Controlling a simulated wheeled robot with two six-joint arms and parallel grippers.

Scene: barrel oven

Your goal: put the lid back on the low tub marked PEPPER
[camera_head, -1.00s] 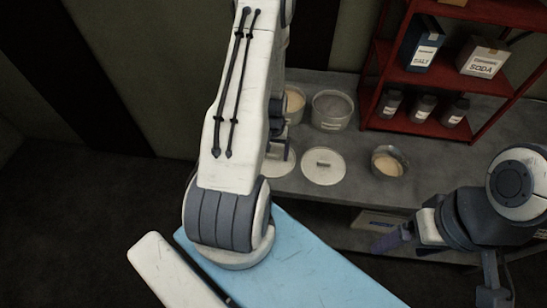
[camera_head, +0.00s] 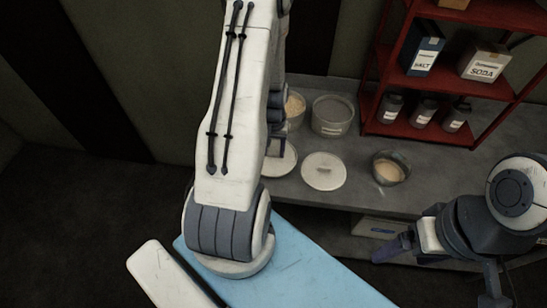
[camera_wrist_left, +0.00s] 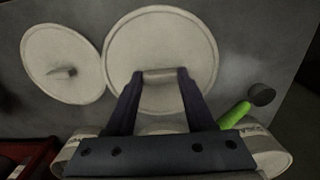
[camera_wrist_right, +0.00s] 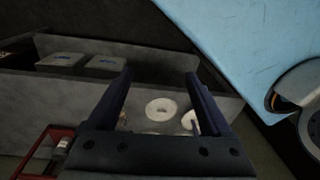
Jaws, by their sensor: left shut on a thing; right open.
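My left gripper (camera_wrist_left: 158,80) is shut on the handle of a round pale lid (camera_wrist_left: 160,40). In the head view this lid (camera_head: 284,162) is partly hidden behind my left arm. A second lid (camera_head: 323,172) lies on the counter to its right; it also shows in the left wrist view (camera_wrist_left: 55,58). Behind the lids stand an open tub with greyish contents (camera_head: 332,116) and a tub with beige contents (camera_head: 295,108), half hidden by the arm. I cannot read which is marked PEPPER. My right gripper (camera_wrist_right: 158,76) is open and empty, in front of the counter.
A glass bowl with beige contents (camera_head: 390,169) stands on the counter right of the lids. A red rack (camera_head: 430,82) holds a SALT box (camera_head: 424,52), a SODA box (camera_head: 485,60) and several jars. A green object (camera_wrist_left: 235,116) shows near the held lid.

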